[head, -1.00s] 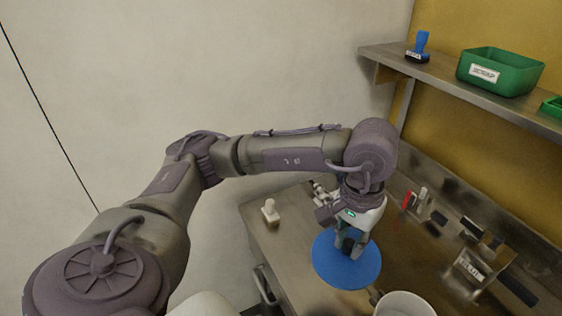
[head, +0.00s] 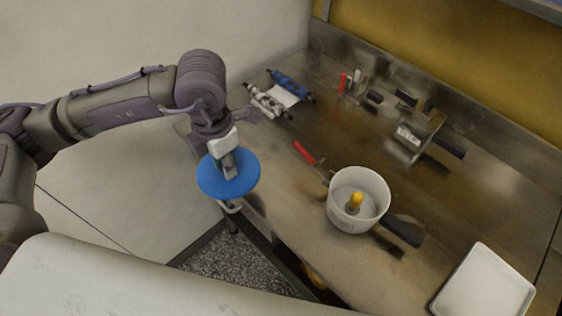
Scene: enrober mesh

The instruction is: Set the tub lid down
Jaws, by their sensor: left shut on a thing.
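The tub lid (head: 243,180) is a round blue disc in the head view. My left gripper (head: 230,172) is shut on it from above, at its middle. The lid looks level and appears held over the left front edge of the steel bench. How far it is above the bench I cannot tell. A white tub (head: 343,217) stands open on the bench to the right of the lid, with a yellow-topped thing (head: 355,200) inside. My right gripper is not in view.
A red-handled tool (head: 305,153) lies by the tub. Rollers (head: 290,86) lie at the back left. A labelled holder (head: 412,137) stands behind the tub, and a white tray (head: 485,285) lies at front right. The steel bench (head: 285,215) is bare between lid and tub.

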